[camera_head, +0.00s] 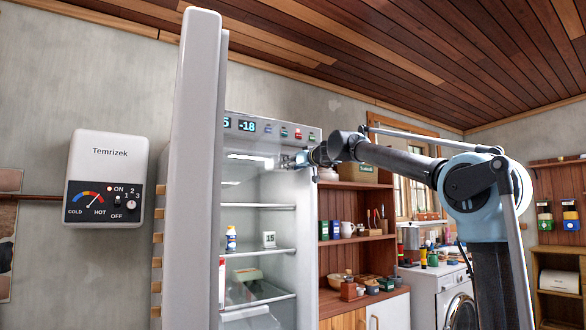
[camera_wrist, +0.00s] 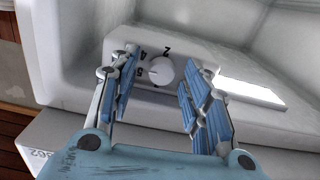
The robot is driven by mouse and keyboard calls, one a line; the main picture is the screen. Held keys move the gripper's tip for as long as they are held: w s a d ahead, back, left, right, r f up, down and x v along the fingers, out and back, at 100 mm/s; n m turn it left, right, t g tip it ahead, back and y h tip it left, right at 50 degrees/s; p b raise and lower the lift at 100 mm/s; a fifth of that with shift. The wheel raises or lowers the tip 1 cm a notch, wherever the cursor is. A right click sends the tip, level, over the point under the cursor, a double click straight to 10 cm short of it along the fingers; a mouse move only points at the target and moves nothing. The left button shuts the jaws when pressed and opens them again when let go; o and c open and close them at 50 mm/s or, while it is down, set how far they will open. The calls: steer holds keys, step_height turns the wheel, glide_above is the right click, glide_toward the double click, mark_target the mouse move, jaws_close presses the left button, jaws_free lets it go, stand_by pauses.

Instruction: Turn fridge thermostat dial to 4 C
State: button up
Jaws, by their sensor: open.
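The thermostat dial (camera_wrist: 161,71) is a round white knob on a pale housing (camera_wrist: 120,38) inside the fridge. Printed numbers show around it; I make out 2 above it, and 4 and 5 on its left. Its exact setting is too small to read surely. My gripper (camera_wrist: 159,92) is open, with one blue finger on each side of the dial. I cannot tell whether either finger touches it. In the head view the open fridge (camera_head: 308,240) stands in the middle, and my gripper (camera_head: 286,162) reaches into its upper part. The dial is not discernible there.
The open fridge door (camera_head: 197,190) stands upright left of the compartment. A bright lamp strip (camera_wrist: 250,93) is right of the dial. Shelves below hold a bottle (camera_head: 231,239) and a white box marked 15 (camera_head: 269,239). A Temrizek wall control (camera_head: 106,180) hangs at left.

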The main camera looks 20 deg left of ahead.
jaws_close()
steer(key=shift+m, duration=0.8)
jaws_free()
steer(key=shift+w+d, duration=0.1)
steer(key=v, duration=1.2)
